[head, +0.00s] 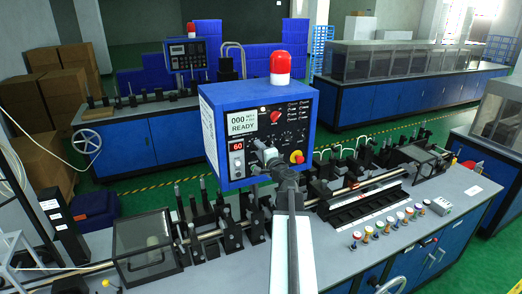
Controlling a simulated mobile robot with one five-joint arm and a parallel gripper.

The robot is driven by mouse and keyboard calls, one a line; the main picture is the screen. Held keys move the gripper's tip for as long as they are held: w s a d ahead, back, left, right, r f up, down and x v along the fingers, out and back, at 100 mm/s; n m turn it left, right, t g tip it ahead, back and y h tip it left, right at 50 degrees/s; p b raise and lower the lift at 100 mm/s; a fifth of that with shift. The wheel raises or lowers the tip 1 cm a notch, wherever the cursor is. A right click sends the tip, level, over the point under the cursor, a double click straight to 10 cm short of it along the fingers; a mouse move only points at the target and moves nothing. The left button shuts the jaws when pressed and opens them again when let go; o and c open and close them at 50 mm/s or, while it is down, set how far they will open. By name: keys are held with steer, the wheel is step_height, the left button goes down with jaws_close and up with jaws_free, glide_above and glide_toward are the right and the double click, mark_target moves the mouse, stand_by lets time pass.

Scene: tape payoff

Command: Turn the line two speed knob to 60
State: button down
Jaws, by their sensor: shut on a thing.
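A blue control box (211,135) with a black front panel stands above the near bench. My gripper (264,153) is up against the lower middle of this panel, shut on what appears to be the speed knob. The knob itself is mostly hidden behind the jaws, so its pointer cannot be read. A small red display (237,144) to the left of my gripper reads 60. A white screen (243,121) above it reads 000 and READY.
A red knob (276,117) sits above my gripper, and a red and yellow stop button (297,157) sits close to its right. A red lamp (280,67) tops the box. Rods, clamps and a clear cover (143,246) fill the bench below.

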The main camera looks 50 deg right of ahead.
steer(key=shift+a+n, duration=0.15)
steer(key=shift+n, duration=0.75)
steer(key=c, duration=1)
jaws_free()
